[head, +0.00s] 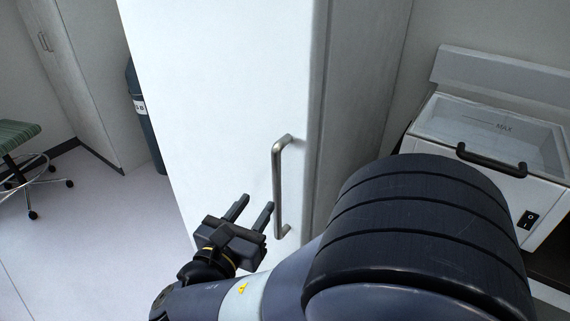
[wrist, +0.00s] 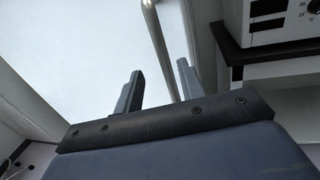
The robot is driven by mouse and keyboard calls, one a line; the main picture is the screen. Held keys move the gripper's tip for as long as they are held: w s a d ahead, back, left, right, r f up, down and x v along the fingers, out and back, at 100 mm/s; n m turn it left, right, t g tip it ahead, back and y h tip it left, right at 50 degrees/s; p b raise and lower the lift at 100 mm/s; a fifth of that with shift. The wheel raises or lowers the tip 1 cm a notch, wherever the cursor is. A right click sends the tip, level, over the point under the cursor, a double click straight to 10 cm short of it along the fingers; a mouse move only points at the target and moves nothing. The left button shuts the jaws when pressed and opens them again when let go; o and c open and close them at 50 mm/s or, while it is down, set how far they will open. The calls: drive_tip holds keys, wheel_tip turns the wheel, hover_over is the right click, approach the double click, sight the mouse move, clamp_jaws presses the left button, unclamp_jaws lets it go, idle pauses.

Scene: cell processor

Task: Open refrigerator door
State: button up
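The refrigerator door (head: 215,90) is a tall white panel in the middle of the head view and looks closed. Its metal bar handle (head: 279,185) runs upright near the door's right edge. My gripper (head: 252,207) is open, with its fingers pointing toward the door at the height of the handle's lower part. In the wrist view the handle (wrist: 158,40) comes down from the top and passes behind the gap between the two fingers (wrist: 158,82), nearer the right one. I cannot tell whether a finger touches the handle. Nothing is held.
A white water bath (head: 490,135) with a clear lid and dark handle stands at the right. A green stool (head: 18,135) and a dark cylinder (head: 148,125) are at the left. The floor (head: 110,220) left of the door is clear.

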sight(274, 179)
drive_tip(key=p+x, duration=0.1)
drive_tip(key=x, duration=0.9)
drive_tip(key=shift+w+d+f, duration=0.1)
drive_tip(key=shift+w+d, duration=0.1)
drive_tip(key=shift+d, duration=0.05)
clamp_jaws()
idle(0.3)
